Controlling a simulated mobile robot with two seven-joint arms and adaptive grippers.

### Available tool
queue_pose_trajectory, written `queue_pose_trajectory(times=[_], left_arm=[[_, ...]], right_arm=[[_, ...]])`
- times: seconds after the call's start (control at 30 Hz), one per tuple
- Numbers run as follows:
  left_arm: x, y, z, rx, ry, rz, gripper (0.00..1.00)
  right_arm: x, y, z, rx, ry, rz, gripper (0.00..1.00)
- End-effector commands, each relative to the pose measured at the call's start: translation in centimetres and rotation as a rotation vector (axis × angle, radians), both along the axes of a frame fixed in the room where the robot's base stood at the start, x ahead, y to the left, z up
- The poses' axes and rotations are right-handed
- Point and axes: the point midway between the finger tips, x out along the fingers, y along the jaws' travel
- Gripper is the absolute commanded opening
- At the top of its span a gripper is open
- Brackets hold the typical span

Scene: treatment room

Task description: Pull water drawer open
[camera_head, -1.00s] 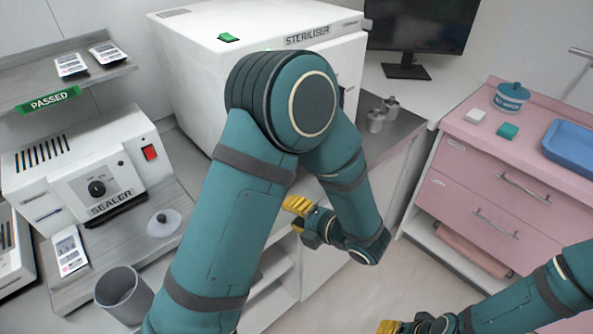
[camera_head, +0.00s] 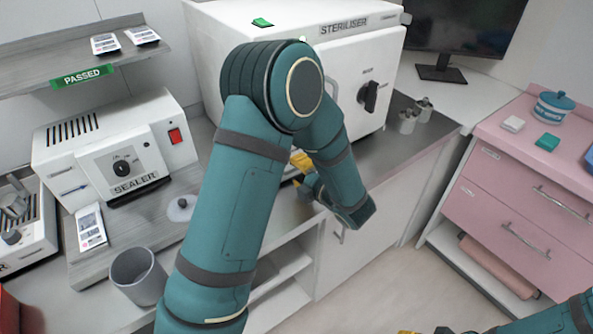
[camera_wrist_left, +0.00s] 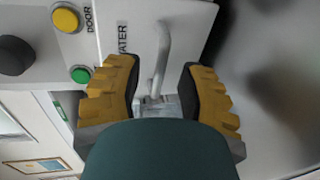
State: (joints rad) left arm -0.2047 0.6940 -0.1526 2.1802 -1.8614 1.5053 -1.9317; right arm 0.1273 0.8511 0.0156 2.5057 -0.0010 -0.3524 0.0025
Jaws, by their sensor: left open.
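The water drawer (camera_wrist_left: 140,45) shows in the left wrist view as a white panel lettered WATER with a pale bar handle (camera_wrist_left: 163,45). In the head view my left arm hides this drawer on the steriliser (camera_head: 362,55). My left gripper (camera_wrist_left: 162,88) is open, its yellow fingers on either side of the handle's lower end. I see a gap on both sides, so it does not grip the handle. In the head view the left gripper (camera_head: 301,172) is partly hidden by my arm. Only a sliver of my right gripper (camera_head: 408,332) shows at the bottom edge.
A yellow DOOR button (camera_wrist_left: 66,18), a green button (camera_wrist_left: 81,74) and a dark knob (camera_wrist_left: 14,55) are beside the drawer. The sealer (camera_head: 125,160) and a grey cup (camera_head: 138,275) stand left. A pink drawer cabinet (camera_head: 520,200) stands right, past open floor.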

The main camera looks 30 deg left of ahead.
Motion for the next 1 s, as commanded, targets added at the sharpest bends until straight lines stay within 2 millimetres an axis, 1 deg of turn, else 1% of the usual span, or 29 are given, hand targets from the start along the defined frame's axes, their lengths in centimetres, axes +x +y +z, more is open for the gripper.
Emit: queue_pose_trajectory(times=[0.1, 0.2, 0.47, 0.5, 0.57, 0.6, 0.87, 0.97, 1.0], left_arm=[[0.4, 0.9, -0.2, 0.001, -0.001, 0.001, 0.39], [0.5, 1.3, -0.3, 0.001, -0.001, 0.001, 0.39], [0.5, 1.3, -0.3, 0.001, 0.000, 0.000, 0.39], [0.5, 1.3, -0.3, 0.001, 0.000, 0.000, 0.35], [0.5, 1.3, -0.3, 0.000, 0.000, 0.000, 0.14], [0.5, 1.3, -0.3, 0.001, 0.000, 0.000, 0.00], [0.5, 1.0, -0.2, 0.000, 0.001, -0.001, 0.00], [0.0, -0.5, -0.1, -0.002, 0.003, -0.006, 0.00], [-0.3, -1.4, -0.1, -0.003, 0.004, -0.008, 0.00]], right_arm=[[0.1, 0.0, -0.2, 0.000, -0.001, 0.000, 0.47], [0.1, 0.0, -0.3, 0.000, -0.002, -0.001, 0.47], [0.1, 0.0, -0.3, 0.000, -0.002, -0.001, 0.47], [0.1, 0.0, -0.3, 0.000, -0.002, -0.001, 0.47], [0.1, 0.0, -0.3, 0.000, -0.002, -0.001, 0.47], [0.1, 0.0, -0.3, 0.000, -0.002, -0.001, 0.47], [0.1, 0.0, -0.1, 0.000, -0.001, 0.000, 0.47], [0.0, 0.0, 0.6, 0.000, 0.001, 0.000, 0.47], [-0.1, 0.0, 1.0, 0.000, 0.003, 0.000, 0.47]])
